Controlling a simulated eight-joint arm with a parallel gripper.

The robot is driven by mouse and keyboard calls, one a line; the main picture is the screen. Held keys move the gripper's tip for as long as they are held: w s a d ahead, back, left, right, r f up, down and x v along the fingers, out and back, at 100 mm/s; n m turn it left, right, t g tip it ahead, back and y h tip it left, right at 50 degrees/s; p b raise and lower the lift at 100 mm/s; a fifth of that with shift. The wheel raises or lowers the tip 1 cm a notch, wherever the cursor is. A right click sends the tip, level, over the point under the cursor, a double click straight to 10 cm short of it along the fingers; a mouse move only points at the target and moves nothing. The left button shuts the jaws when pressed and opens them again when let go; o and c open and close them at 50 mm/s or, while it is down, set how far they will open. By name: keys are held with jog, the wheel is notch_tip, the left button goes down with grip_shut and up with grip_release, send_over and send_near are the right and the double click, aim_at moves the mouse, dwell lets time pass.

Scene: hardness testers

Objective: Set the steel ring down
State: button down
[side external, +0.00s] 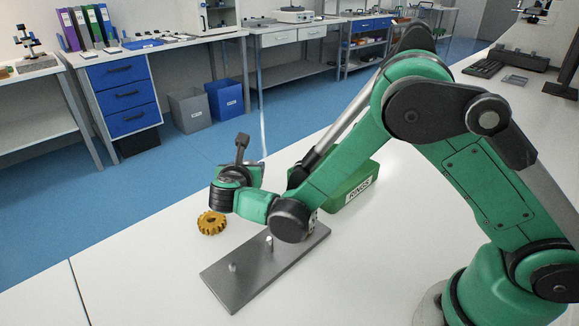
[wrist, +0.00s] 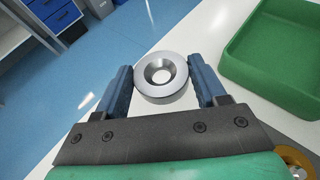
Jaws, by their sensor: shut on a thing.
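The steel ring (wrist: 162,97) is a thick, shiny grey ring with a round hole, seen in the wrist view. My gripper (wrist: 161,76) is shut on it, with one blue finger on each side of its outer wall. The pale table shows beyond the ring; its height above the table cannot be told. In the side view the ring and my fingertips are hidden behind my arm's end.
A green bin labelled RINGS (side external: 358,193) stands behind my forearm; it also shows in the wrist view (wrist: 268,85). A grey metal plate (side external: 238,282) with upright pegs lies in front. A gold gear (side external: 204,226) lies left. Open table surrounds them.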

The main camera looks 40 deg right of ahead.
jog(key=shift+f, duration=3.5)
jog(key=shift+f, duration=0.15)
jog(key=shift+c, duration=0.3)
grip_release()
